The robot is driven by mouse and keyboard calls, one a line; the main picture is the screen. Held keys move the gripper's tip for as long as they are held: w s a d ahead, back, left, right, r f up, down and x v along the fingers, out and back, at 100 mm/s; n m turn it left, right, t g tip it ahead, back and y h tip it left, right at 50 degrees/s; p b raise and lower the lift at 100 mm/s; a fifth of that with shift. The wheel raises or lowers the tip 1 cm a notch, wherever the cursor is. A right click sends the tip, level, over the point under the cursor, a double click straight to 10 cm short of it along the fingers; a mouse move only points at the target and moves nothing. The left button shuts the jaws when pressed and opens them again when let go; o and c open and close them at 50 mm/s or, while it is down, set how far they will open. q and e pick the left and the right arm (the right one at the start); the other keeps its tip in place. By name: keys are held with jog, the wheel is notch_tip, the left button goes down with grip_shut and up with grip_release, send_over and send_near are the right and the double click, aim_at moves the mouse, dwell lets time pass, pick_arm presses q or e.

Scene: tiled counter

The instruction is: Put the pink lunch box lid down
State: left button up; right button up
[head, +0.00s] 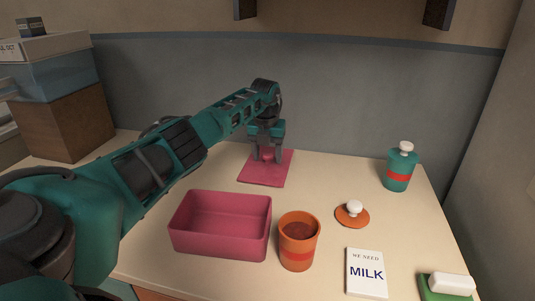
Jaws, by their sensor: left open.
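The pink lunch box lid (260,178) lies flat on the counter, behind the lunch box. My left gripper (266,158) points down over the back part of the lid, with its fingers open around the lid's small pink knob. Whether the fingers touch the knob I cannot tell. The pink lunch box (220,227) stands open and empty at the front, left of the middle. My right gripper is not in view.
An orange canister (298,241) with dark contents stands right of the lunch box. An orange lid with a white knob (352,214), a milk note (366,272), a teal jar (400,168) and a green-and-white sponge-like item (449,285) lie farther right. Boxes (62,115) are stacked back left.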

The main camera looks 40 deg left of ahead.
aim_at(266, 167)
pick_arm(q)
notch_tip(266, 167, up, 12)
jog(key=s+p, duration=0.1)
jog(key=shift+s+d+p, duration=0.25)
jog(key=shift+d+p, duration=0.05)
jog(key=shift+d, duration=0.15)
dwell(0.3)
